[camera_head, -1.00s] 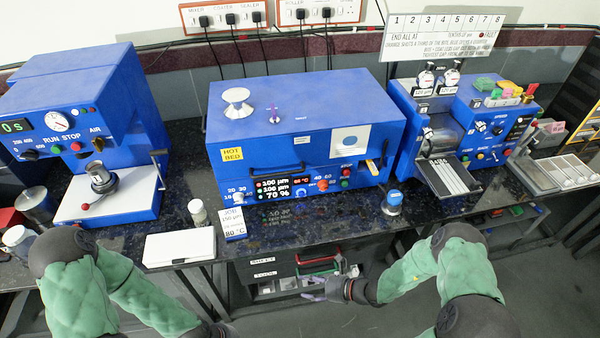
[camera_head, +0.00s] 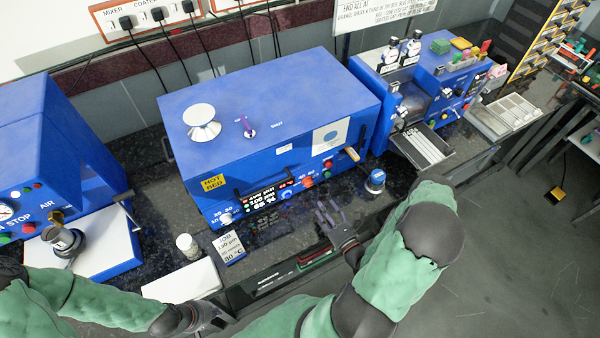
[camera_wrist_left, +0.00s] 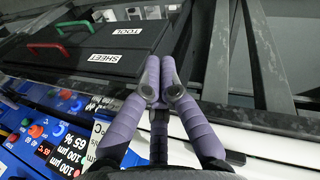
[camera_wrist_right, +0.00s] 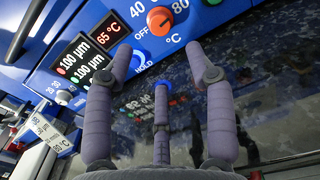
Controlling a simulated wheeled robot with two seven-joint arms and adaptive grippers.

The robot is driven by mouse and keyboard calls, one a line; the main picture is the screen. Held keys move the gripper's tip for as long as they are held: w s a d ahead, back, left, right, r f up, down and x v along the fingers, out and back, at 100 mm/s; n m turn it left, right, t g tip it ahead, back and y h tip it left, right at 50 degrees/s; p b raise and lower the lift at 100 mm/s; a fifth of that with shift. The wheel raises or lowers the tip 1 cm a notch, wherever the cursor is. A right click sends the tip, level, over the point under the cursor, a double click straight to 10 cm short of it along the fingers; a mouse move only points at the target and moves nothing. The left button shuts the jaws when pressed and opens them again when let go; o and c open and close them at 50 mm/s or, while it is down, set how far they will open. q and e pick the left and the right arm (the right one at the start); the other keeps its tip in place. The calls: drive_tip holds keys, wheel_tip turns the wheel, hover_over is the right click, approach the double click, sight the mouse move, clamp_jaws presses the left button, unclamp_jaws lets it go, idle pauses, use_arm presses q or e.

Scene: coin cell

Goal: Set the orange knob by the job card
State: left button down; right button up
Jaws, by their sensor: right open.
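The orange knob (camera_wrist_right: 160,20) is on the front panel of the blue hot bed machine (camera_head: 270,120), between OFF, 40 and higher °C marks; it is small in the head view (camera_head: 308,182). The panel display (camera_wrist_right: 88,50) reads 65 °C in red. The job card (camera_head: 229,247) stands on the counter left of the panel and reads 80 °C. My right gripper (camera_head: 330,212) is open and empty in front of the panel; in its wrist view (camera_wrist_right: 160,70) the knob lies beyond the fingers, untouched. My left gripper (camera_head: 215,317) is low at the front, its fingertips together and empty (camera_wrist_left: 160,75).
A blue-capped jar (camera_head: 375,181) stands right of my right gripper. A small jar (camera_head: 187,246) and a white box (camera_head: 185,283) are at left. Drawers (camera_wrist_left: 90,45) sit under the counter.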

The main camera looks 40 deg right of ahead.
sight(310, 184)
drive_tip(key=shift+w+d+r, duration=0.1)
drive_tip(key=shift+w+r, duration=0.05)
drive_tip(key=shift+w, duration=0.2)
drive_tip(key=w, duration=0.6)
drive_tip(key=w+d, duration=0.1)
drive_tip(key=w, duration=0.2)
drive_tip(key=shift+w+b, duration=0.3)
drive_tip(key=shift+w, duration=0.1)
clamp_jaws()
